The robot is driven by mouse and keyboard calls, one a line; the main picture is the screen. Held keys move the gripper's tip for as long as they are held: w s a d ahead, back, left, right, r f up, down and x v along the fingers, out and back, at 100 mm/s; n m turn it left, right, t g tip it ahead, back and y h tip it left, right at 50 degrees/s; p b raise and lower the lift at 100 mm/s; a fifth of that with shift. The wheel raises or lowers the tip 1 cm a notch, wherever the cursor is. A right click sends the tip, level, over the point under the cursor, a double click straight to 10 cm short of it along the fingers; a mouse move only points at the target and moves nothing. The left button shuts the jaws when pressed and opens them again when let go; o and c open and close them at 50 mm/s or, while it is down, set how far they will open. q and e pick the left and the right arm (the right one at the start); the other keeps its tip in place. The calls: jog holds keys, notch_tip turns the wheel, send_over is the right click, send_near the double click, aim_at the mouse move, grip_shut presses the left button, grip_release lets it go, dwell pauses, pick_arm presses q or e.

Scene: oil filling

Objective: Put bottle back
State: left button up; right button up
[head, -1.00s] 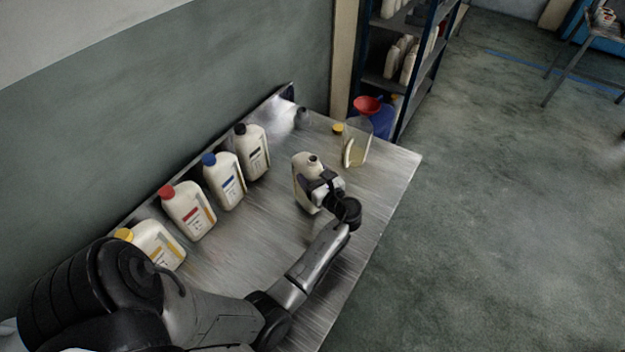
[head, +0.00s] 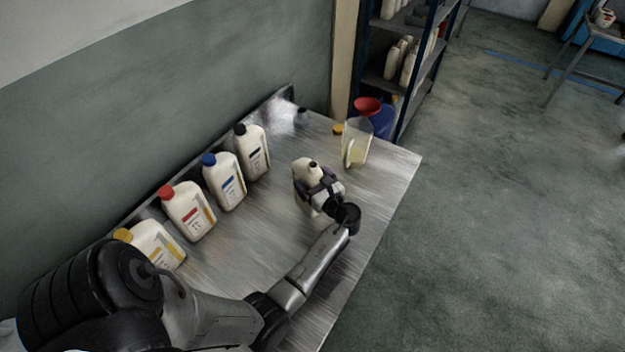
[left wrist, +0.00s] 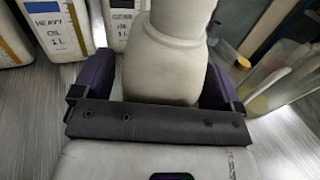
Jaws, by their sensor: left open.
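An uncapped white bottle (head: 305,172) stands upright on the metal table (head: 275,225). My left gripper (head: 318,188) is at this bottle, with its fingers on either side of it. In the left wrist view the bottle (left wrist: 162,65) fills the space between the two purple-edged fingers (left wrist: 158,88). The fingers are open around it; whether they touch it is hard to tell. My right gripper is not in view.
Several capped oil bottles stand in a row along the wall: yellow (head: 150,243), red (head: 187,212), blue (head: 224,182) and black (head: 252,152). A clear jug (head: 357,142) and a yellow cap (head: 338,129) are at the table's far end. A red funnel (head: 367,106) is behind.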

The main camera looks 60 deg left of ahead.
pick_arm(q)
jog(key=shift+r, duration=0.15)
jog(key=w+d+p, duration=0.1)
jog(key=d+p, duration=0.1)
jog(key=d, duration=1)
jog(key=s+a+f+n+t+h+p, duration=0.15)
jog(key=s+f+n+h, duration=0.25)
jog(key=s+n+h, duration=0.55)
jog(key=s+d+n+t+h+b, duration=0.1)
jog(key=s+d+n+t+h, duration=0.2)
jog(key=s+d, duration=1.1)
jog(key=d+n+h, duration=0.2)
jog(key=d+h, duration=0.2)
jog(key=h, duration=0.1)
jog(key=shift+t+h, duration=0.35)
